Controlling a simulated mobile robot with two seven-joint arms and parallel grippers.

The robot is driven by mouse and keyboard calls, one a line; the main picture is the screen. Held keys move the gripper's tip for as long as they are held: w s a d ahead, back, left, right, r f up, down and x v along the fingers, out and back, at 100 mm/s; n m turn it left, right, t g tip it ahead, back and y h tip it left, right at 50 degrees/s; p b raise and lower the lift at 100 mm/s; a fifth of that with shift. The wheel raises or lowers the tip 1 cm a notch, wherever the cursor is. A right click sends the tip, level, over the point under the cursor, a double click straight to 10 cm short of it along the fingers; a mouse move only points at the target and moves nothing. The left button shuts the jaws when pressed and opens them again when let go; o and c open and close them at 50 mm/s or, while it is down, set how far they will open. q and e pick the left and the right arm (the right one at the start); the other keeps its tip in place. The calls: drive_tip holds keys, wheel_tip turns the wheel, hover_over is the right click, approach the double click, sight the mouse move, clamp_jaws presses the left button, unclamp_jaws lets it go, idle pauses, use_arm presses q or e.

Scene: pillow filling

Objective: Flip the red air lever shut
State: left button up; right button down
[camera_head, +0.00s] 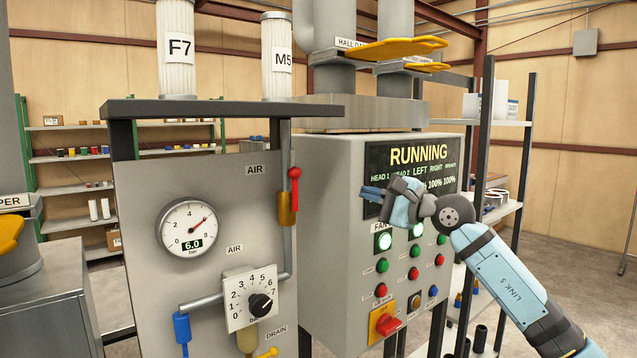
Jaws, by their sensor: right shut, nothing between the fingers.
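The red air lever (294,187) sits on a brass valve (287,208) on the vertical pipe at the right side of the air panel, beside the upper AIR label. It stands upright, in line with the pipe, with its round knob at the top. My right gripper (372,194) is shut and empty in front of the control box's display, to the right of the lever and apart from it. Its fingers point left. My left gripper is not in view.
The gauge (189,228) reads 6.0 bar. A regulator dial (250,298) and yellow drain lever (267,353) are lower on the panel. The control box (335,240) with lit buttons and a red switch (388,323) stands right. Its display (412,157) says RUNNING. Yellow handles (390,48) jut out above.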

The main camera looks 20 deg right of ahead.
sight(295, 190)
idle(0.3)
drive_tip(key=s+a+r+p+x, duration=0.1)
drive_tip(key=p+x, duration=0.4)
drive_tip(key=x, duration=0.7)
drive_tip(key=shift+a, duration=0.75)
